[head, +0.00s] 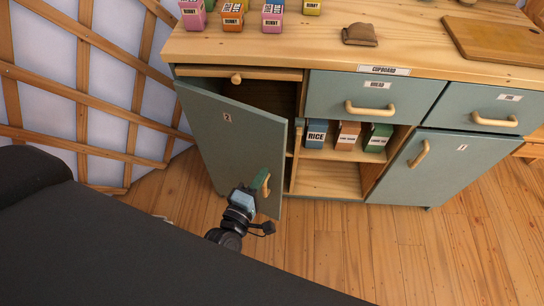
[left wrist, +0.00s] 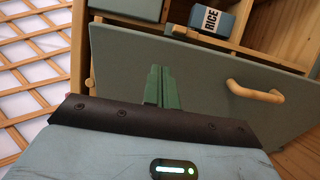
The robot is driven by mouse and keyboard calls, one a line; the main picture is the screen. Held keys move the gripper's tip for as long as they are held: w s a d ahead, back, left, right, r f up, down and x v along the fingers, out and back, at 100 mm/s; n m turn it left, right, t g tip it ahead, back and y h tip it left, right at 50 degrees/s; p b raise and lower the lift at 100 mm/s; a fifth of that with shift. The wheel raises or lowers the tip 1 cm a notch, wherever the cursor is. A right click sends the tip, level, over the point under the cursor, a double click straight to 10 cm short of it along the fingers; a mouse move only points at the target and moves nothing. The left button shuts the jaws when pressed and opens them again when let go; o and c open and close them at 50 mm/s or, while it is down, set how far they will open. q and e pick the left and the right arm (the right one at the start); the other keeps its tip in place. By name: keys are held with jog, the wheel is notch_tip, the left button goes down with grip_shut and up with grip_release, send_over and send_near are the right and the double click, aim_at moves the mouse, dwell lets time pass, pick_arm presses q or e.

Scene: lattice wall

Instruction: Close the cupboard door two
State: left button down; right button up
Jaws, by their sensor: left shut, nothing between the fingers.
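Cupboard door two (head: 222,135) is a grey-green panel marked "2", hinged at its left and standing ajar at the cupboard's left end. Its pale wooden handle (head: 266,183) is near the free edge. My left gripper (head: 246,193) is low in front of the door, just left of the handle. In the left wrist view the green fingers (left wrist: 160,86) are together and empty, in front of the door panel (left wrist: 205,85), with the handle (left wrist: 255,92) to their right. Whether the fingertips touch the door I cannot tell. My right gripper is not in view.
The wooden cupboard (head: 385,70) has closed drawers and a closed door one (head: 415,165) at right. An open shelf (head: 330,180) holds a blue rice box (head: 316,133) and other boxes. A lattice wall (head: 85,90) stands at left. Wooden floor (head: 400,260) lies clear in front.

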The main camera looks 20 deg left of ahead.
aim_at(277, 150)
pick_arm(q)
jog(key=w, duration=0.6)
jog(key=shift+w+d, duration=0.35)
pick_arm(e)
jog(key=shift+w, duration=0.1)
